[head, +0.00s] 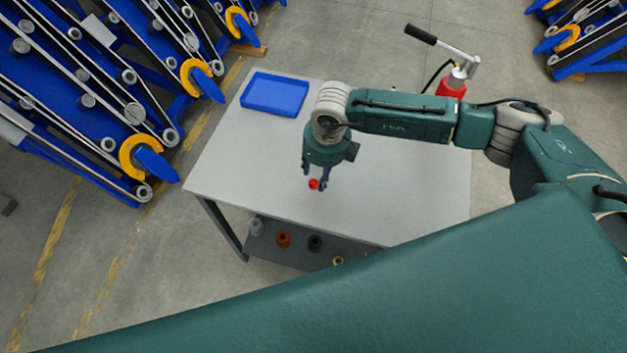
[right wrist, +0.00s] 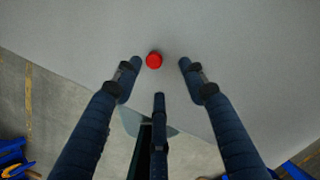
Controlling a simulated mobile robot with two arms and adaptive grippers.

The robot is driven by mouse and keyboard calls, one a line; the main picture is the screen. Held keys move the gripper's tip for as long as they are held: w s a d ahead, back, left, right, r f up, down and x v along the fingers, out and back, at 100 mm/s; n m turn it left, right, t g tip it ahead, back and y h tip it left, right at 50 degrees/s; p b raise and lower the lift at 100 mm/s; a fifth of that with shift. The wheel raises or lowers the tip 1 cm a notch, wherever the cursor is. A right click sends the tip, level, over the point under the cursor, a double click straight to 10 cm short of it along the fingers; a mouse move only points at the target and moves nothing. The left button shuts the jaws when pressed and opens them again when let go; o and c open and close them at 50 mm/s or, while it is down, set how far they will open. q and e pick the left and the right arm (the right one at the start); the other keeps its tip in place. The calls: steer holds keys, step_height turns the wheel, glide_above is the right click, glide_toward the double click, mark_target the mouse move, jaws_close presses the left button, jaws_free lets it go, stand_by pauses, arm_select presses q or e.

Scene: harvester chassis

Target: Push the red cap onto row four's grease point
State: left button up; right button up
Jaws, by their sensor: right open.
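The small round red cap (head: 313,184) lies on the grey table top (head: 420,205), near its front edge. In the right wrist view the red cap (right wrist: 154,60) shows between the spread fingertips, nearer the left one, with gaps on both sides. My right gripper (head: 314,179) is open, points down at the cap and holds nothing; its fingers also show in the right wrist view (right wrist: 160,62). The blue harvester rows (head: 95,85) stand at the left; I cannot tell which is row four, and no grease point can be made out. My left gripper is not in view.
A blue tray (head: 275,94) sits at the table's back left. A red pump with a black-handled lever (head: 452,82) stands behind the table. Several small parts lie on the lower shelf (head: 275,246). More blue rows (head: 590,40) are at the back right. Floor separates the table from the left rows.

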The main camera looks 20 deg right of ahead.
mark_target(314, 182)
steer(key=shift+w+a+f+p, duration=0.1)
steer(key=shift+a+f+p, duration=0.05)
steer(key=shift+f+p, duration=0.2)
steer(key=f, duration=0.1)
steer(key=f+p, duration=0.1)
steer(key=f, duration=0.1)
steer(key=shift+w+a+f, duration=0.15)
steer(key=shift+w+a, duration=0.2)
steer(key=shift+a, duration=0.05)
steer(key=shift+w+f, duration=0.1)
steer(key=shift+f, duration=0.4)
steer(key=c, duration=0.8)
steer(key=shift+c, duration=0.2)
